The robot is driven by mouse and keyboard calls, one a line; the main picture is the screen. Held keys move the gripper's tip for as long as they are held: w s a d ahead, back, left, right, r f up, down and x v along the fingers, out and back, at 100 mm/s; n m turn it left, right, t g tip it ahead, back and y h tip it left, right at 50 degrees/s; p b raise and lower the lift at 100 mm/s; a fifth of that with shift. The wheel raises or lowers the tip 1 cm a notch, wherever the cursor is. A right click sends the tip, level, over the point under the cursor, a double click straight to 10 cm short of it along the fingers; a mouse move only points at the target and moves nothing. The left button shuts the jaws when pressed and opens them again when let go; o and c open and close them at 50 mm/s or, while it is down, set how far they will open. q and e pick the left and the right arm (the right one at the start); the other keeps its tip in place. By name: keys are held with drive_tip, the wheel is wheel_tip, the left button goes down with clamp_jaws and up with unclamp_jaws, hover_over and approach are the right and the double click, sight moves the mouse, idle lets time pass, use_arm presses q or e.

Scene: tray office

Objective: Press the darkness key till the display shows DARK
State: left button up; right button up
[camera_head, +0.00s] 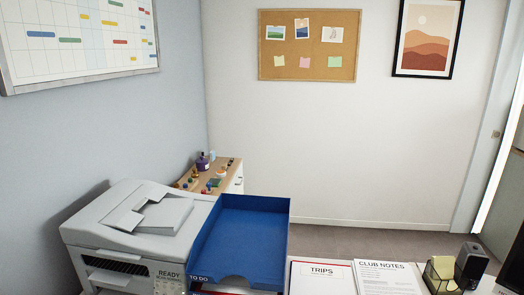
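A light grey office copier (150,232) stands at the lower left against the wall. Its front panel (168,277) carries a small area that reads READY, with a smaller line of text below it that is too small to read. The lower part of this panel is cut off by the picture's bottom edge. I cannot make out a darkness key. Neither of my grippers is in view.
A blue tray (242,235) marked TO DO stands right beside the copier. A TRIPS paper (322,279), a CLUB NOTES sheet (386,278), a note holder (440,275) and a dark desk item (470,264) lie to the right. A small cabinet (233,177) stands behind.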

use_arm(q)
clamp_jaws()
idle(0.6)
